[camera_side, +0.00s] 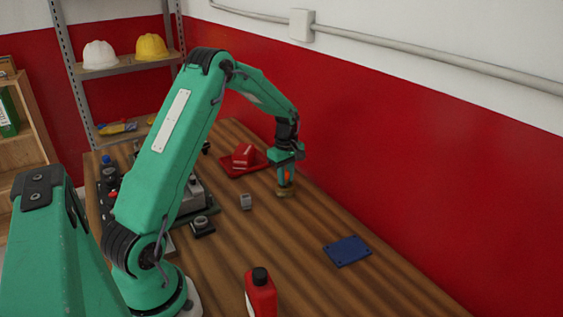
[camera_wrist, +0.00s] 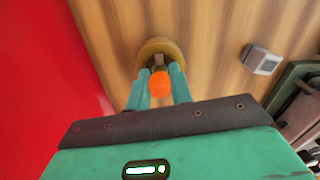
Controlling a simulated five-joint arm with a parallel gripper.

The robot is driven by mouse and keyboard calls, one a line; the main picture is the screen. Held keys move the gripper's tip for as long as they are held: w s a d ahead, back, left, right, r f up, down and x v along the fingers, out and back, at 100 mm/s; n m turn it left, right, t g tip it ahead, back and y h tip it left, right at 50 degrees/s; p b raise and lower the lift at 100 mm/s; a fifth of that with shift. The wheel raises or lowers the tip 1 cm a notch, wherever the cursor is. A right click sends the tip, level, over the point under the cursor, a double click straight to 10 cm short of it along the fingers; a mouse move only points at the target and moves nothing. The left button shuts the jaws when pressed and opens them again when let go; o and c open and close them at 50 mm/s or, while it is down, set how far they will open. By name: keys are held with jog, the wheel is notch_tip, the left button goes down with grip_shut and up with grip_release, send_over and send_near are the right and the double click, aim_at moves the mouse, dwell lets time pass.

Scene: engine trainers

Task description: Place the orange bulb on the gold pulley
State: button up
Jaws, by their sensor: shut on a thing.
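An orange bulb (camera_wrist: 159,84) is between the two fingers of my gripper (camera_wrist: 159,92) in the wrist view, and the fingers are shut on it. It also shows as a small orange spot in the side view (camera_side: 287,176). The gold pulley (camera_wrist: 157,46) lies on the wooden table directly beneath the bulb. In the side view the pulley (camera_side: 285,191) is just below my gripper (camera_side: 286,180), which points down. The bulb hides part of the pulley in the wrist view. I cannot tell whether the bulb touches the pulley.
A small grey block (camera_side: 246,201) stands left of the pulley. A red tray (camera_side: 238,170) with a red part lies behind it. A blue plate (camera_side: 347,250) lies front right, and a red bottle (camera_side: 261,296) stands at the front. The red wall (camera_side: 400,170) runs close along the table.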

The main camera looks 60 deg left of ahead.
jog(key=shift+f, duration=0.1)
jog(key=o, duration=0.9)
jog(key=shift+o, duration=0.2)
notch_tip(320, 180, up, 12)
dwell(0.4)
dwell(0.4)
